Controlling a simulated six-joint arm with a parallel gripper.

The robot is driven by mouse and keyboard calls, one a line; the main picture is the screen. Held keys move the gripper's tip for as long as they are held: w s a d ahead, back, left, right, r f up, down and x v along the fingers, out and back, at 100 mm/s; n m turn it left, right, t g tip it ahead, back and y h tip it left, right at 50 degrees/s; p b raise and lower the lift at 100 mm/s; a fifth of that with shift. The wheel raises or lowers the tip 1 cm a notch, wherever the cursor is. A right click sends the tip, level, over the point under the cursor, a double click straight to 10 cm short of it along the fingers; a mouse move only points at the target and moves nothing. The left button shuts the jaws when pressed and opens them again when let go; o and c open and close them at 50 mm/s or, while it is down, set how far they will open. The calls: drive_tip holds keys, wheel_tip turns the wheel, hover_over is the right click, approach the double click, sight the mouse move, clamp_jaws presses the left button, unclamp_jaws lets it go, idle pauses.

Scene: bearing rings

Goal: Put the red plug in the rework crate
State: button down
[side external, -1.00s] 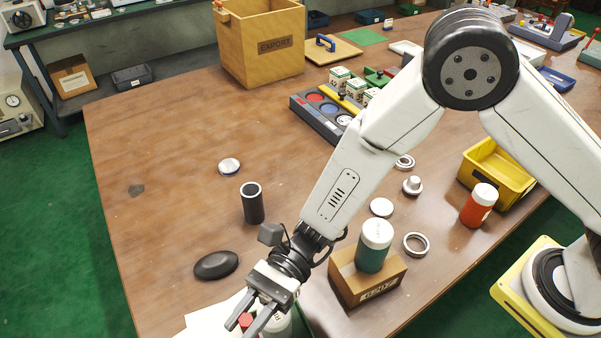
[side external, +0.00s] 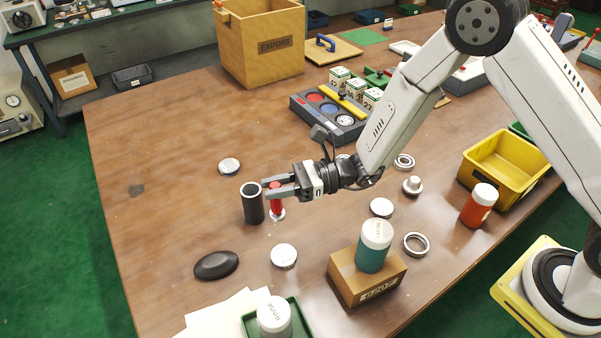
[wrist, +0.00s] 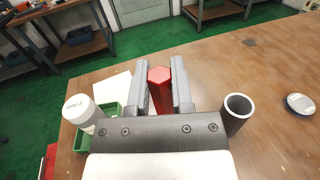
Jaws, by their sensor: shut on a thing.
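The red plug (side external: 276,199) is between the fingers of my gripper (side external: 272,189), which is shut on it. The plug hangs upright beside the black tube (side external: 253,204), just right of it in the side view; a pale round piece shows at its lower end. In the wrist view the red plug (wrist: 159,88) sits between both fingers. No crate label reading rework is legible. A yellow crate (side external: 478,183) stands open at the right table edge, and a wooden crate (side external: 235,55) marked EXPORT stands at the back.
A white-capped bottle (side external: 274,318) stands on a green tray (side external: 305,325) at the front. A teal jar (side external: 374,250) stands on a cardboard box (side external: 350,285). A red jar (side external: 478,208) is by the yellow crate. Metal rings and discs lie around; the left table is mostly clear.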

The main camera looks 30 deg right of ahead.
drive_tip(key=w+d+m+t+h, duration=0.3)
drive_tip(key=d+m+t+h, duration=0.1)
drive_tip(key=d, duration=0.7)
drive_tip(key=w+d+m+t+h, duration=0.2)
drive_tip(key=d+m+t+h, duration=0.15)
drive_tip(key=d, duration=0.85)
drive_tip(key=w+d+m+t+h, duration=0.3)
drive_tip(key=d+m+t+h, duration=0.15)
drive_tip(key=d, duration=0.65)
drive_tip(key=s+d+m+g+h, duration=0.1)
drive_tip(key=s+d+m+h, duration=0.4)
drive_tip(key=d, duration=1)
drive_tip(key=s+d+m+g+h, duration=0.2)
drive_tip(key=s+d+m+h, duration=0.3)
drive_tip(key=s+d+h, duration=0.6)
drive_tip(key=s+d, duration=0.1)
drive_tip(key=d, duration=0.4)
drive_tip(key=shift+s+d+f, duration=0.2)
drive_tip(key=shift+s+f, duration=0.15)
drive_tip(key=shift+f, duration=0.05)
drive_tip(key=shift+f, duration=0.1)
drive_tip(key=shift+f, duration=2.1)
drive_tip(key=shift+f, duration=1.75)
